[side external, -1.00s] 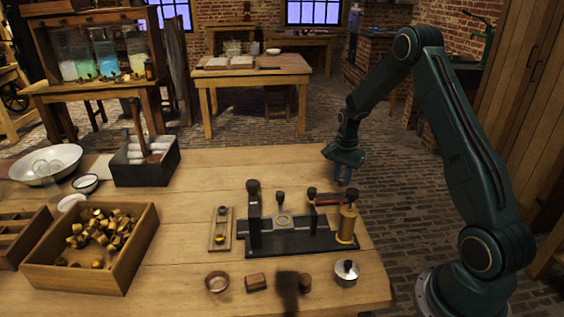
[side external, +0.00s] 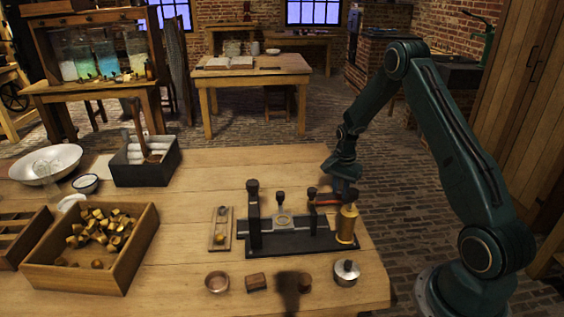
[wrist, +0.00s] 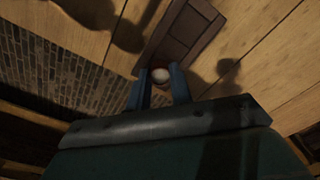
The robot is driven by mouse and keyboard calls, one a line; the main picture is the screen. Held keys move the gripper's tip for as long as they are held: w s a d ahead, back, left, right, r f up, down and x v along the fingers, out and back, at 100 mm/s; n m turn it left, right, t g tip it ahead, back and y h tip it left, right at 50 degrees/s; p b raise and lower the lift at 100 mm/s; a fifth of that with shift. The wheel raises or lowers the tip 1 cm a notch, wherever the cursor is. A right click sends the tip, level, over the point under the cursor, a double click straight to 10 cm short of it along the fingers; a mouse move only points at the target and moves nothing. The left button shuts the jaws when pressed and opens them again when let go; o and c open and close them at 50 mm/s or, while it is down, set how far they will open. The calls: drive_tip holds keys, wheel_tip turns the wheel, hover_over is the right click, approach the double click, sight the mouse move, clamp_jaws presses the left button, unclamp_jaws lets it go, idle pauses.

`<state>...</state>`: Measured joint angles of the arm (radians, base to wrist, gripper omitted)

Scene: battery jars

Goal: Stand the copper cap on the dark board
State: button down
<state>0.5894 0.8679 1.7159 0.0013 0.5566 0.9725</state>
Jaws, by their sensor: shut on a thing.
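My gripper (side external: 345,188) is at the back right of the bench, just behind the brass post of the fixture. In the wrist view its two blue fingers (wrist: 160,88) are closed around a small round cap (wrist: 161,74). Its top looks pale, and the dim light hides whether it is copper. A dark reddish-brown board (wrist: 185,35) with a raised edge lies on the bench just beyond the fingertips. In the side view the board (side external: 326,199) shows partly behind the fixture. I cannot tell whether the cap touches it.
The black fixture (side external: 290,241) with upright posts and a brass post (side external: 346,224) stands close in front of my gripper. A crate (side external: 125,276) of brass caps is at left.

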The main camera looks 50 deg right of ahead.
drive_tip(key=shift+f, duration=0.1)
drive_tip(key=c, duration=1.3)
unclamp_jaws()
drive_tip(key=shift+o, duration=0.2)
wheel_tip(320, 180, up, 12)
